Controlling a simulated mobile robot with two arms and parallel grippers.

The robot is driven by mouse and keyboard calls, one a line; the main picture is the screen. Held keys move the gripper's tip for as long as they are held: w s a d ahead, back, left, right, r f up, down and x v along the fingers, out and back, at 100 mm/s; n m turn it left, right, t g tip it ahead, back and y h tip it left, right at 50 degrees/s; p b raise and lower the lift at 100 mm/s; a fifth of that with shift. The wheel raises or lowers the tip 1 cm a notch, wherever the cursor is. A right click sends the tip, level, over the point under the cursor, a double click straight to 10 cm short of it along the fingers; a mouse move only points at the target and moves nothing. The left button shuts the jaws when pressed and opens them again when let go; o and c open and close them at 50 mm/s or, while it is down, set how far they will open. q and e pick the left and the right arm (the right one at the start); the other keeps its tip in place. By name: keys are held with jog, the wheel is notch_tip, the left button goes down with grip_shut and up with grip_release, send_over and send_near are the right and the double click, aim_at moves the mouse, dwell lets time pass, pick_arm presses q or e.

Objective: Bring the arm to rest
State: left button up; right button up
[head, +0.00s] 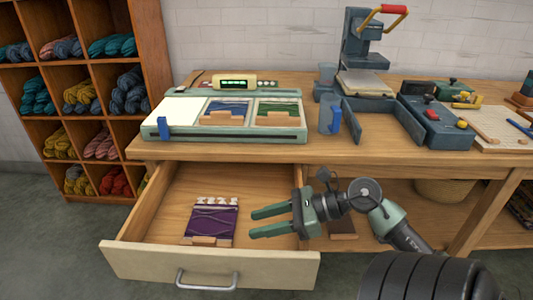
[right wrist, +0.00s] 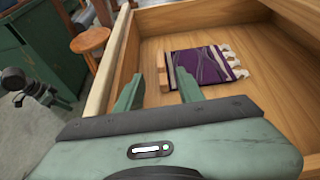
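My right gripper (head: 270,222) is open and empty, above the right part of the open drawer (head: 220,268). It points left in the head view. Its two green fingers (right wrist: 158,92) also show spread apart in the right wrist view. A purple patterned textile (head: 212,218) with a pale fringe and a wooden block (head: 204,240) at its near end lies flat on the drawer floor, to the left of the fingers and apart from them. It also shows in the right wrist view (right wrist: 208,65). My left gripper does not show in the head view.
The wooden workbench (head: 200,152) above the drawer holds a green-framed tray (head: 230,134) with swatches, a press (head: 363,50) and a blue-grey device (head: 436,124). A shelf of wool skeins (head: 150,60) stands at the left. The drawer's front panel juts out over the floor.

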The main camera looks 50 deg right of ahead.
jog(key=shift+s+d+r, duration=0.15)
jog(key=shift+s+d, duration=0.2)
jog(key=shift+s, duration=0.05)
